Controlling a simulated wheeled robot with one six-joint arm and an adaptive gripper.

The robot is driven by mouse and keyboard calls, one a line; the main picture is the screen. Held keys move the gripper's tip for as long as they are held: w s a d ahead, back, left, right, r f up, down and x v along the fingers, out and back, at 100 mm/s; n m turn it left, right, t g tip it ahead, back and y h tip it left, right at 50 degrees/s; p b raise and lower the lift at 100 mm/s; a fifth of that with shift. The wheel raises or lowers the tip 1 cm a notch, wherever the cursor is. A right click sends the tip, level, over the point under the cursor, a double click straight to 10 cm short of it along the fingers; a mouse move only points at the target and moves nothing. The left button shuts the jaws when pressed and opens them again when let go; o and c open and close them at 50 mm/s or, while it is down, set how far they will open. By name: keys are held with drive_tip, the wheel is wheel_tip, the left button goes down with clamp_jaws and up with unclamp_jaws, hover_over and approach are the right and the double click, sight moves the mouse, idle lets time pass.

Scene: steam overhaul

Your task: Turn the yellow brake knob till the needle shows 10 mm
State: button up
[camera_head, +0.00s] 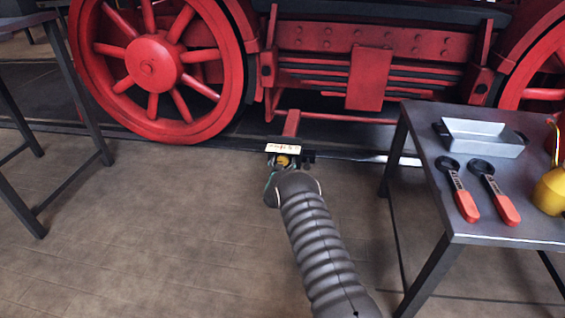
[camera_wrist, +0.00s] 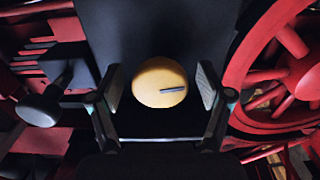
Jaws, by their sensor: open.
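The yellow brake knob (camera_wrist: 158,82) is round with a dark pointer line on its face, pointing right in the wrist view. It also shows small in the head view (camera_head: 283,160), just past the end of my arm. A pale scale plate (camera_head: 283,148) with orange marks sits above it; its needle is too small to read. My gripper (camera_wrist: 160,88) is open, with one finger on each side of the knob and a gap visible on both sides. The scale is not visible in the wrist view.
Red locomotive wheels (camera_head: 153,70) and frame stand behind. A grey table (camera_head: 470,220) at the right carries a metal tray (camera_head: 483,138), two red-handled wrenches (camera_head: 494,193) and a yellow oil can (camera_head: 551,190). A dark lever-like part (camera_wrist: 40,108) is left of my gripper.

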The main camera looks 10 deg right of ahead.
drive_tip(key=shift+c, duration=0.2)
drive_tip(key=c, duration=1.1)
drive_tip(key=shift+n, duration=2)
drive_tip(key=o, duration=1.1)
drive_tip(key=shift+o, duration=0.2)
drive_tip(key=shift+s, duration=0.1)
drive_tip(key=v, duration=1.2)
